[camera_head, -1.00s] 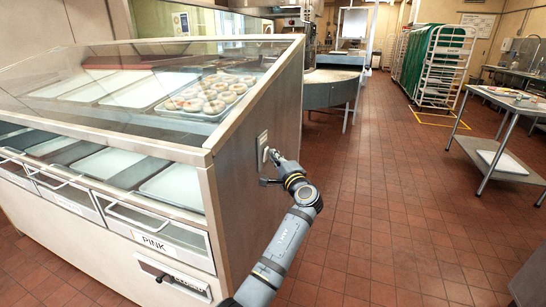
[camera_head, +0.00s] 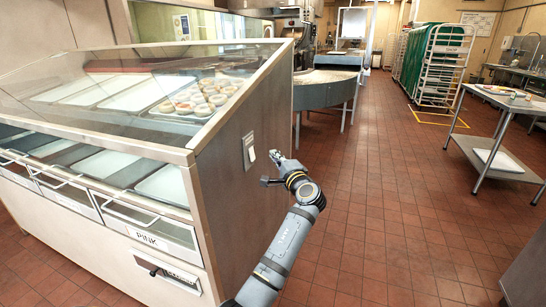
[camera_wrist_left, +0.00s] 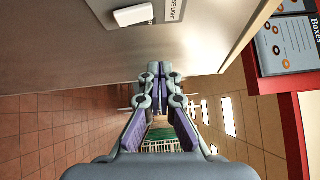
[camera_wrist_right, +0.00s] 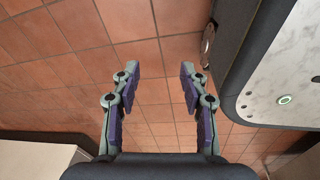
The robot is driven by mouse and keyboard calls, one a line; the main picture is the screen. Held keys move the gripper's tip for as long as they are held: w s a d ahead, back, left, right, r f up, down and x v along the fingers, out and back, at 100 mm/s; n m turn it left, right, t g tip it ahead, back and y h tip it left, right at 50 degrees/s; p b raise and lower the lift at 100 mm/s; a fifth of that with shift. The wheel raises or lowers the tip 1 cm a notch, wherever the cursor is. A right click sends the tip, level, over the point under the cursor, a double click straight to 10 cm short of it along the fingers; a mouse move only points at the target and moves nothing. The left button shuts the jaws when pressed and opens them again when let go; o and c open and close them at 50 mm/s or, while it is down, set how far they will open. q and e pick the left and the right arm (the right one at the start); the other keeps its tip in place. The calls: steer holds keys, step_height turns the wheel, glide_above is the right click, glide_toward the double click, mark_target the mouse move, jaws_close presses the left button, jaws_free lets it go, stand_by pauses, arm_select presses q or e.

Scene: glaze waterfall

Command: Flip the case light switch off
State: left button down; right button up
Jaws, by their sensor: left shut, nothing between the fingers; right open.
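The case light switch (camera_head: 249,151) is a white rocker on a plate on the wood-coloured end panel of the display case (camera_head: 232,190). In the left wrist view the white rocker (camera_wrist_left: 133,15) sits at the top, beside a label partly reading "LIGHT". My left gripper (camera_head: 274,155) is shut and empty, just right of the switch, with a visible gap between them. In the left wrist view its fingertips (camera_wrist_left: 154,70) are together, below and right of the rocker. My right gripper (camera_wrist_right: 154,72) is open and empty over the tiled floor.
The glass-topped case holds a tray of doughnuts (camera_head: 201,97) and has a drawer labelled PINK. A round table (camera_head: 327,92) stands behind it. A steel table (camera_head: 500,118) and a rack (camera_head: 446,65) stand at the right. The red tiled floor (camera_head: 400,190) between is clear.

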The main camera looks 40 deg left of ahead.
arm_select(q)
steer(key=s+v, duration=0.1)
steer(key=v, duration=0.5)
steer(key=shift+a+r+b, duration=0.2)
steer(key=shift+r+b, duration=0.15)
steer(key=shift+r, duration=0.05)
arm_select(e)
steer(key=shift+s+a+f, duration=0.1)
steer(key=shift+a+f, duration=0.05)
steer(key=shift+a, duration=0.35)
steer(key=shift+a+f, duration=0.15)
steer(key=shift+a, duration=0.3)
